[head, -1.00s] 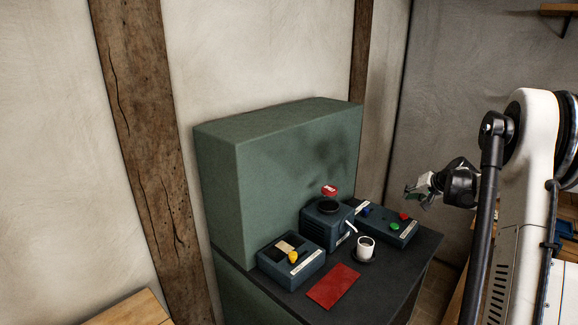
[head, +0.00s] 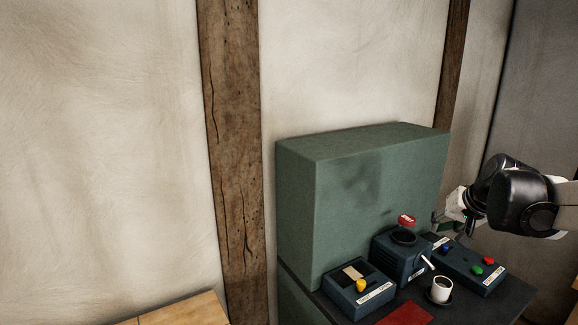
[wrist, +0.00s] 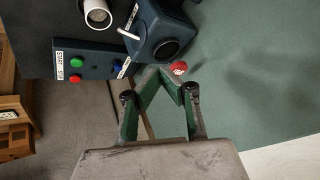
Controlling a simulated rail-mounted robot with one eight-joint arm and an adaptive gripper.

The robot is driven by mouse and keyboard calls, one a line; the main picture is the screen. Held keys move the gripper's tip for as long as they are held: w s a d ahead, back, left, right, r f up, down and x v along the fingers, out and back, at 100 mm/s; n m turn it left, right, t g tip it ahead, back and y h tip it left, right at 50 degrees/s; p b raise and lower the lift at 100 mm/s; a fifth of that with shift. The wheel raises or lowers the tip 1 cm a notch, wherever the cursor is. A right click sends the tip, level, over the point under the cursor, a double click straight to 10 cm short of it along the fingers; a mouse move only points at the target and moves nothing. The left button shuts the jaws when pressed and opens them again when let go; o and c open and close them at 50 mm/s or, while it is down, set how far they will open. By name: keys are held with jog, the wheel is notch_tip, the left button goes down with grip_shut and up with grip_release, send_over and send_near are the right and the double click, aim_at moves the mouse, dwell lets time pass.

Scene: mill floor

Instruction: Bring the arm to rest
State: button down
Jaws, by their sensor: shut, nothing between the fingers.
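My gripper (head: 440,220) is at the right of the head view, at the end of my black and white arm. It hangs in the air beside the green cabinet, over the back right of the dark bench top. In the wrist view my gripper (wrist: 160,73) has its two green-lined fingers drawn together at the tips, with nothing between them. The tips appear in front of the green cabinet face, near a red cap (wrist: 179,68). I cannot tell how far they are from it.
The green cabinet (head: 380,190) stands on the bench. In front are a box with a yellow knob (head: 361,286), a box with a dark round top (head: 403,236), a button box (head: 478,266), a white cup (head: 441,288) and a red plate (head: 405,315). Timber posts (head: 232,150) line the wall.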

jog(key=s+a+f+n, duration=0.1)
jog(key=s+a+f, duration=0.1)
jog(key=s+a, duration=0.4)
jog(key=s+a+f+n+b, duration=0.1)
jog(key=s+a, duration=0.4)
jog(key=s, duration=0.6)
jog(key=s+a+f+n+h+b, duration=0.1)
jog(key=s+a+f+n, duration=0.1)
jog(key=s+a, duration=0.4)
jog(key=s+f, duration=0.1)
jog(key=s, duration=0.2)
jog(key=shift+s+a, duration=0.15)
jog(key=shift+a, duration=0.15)
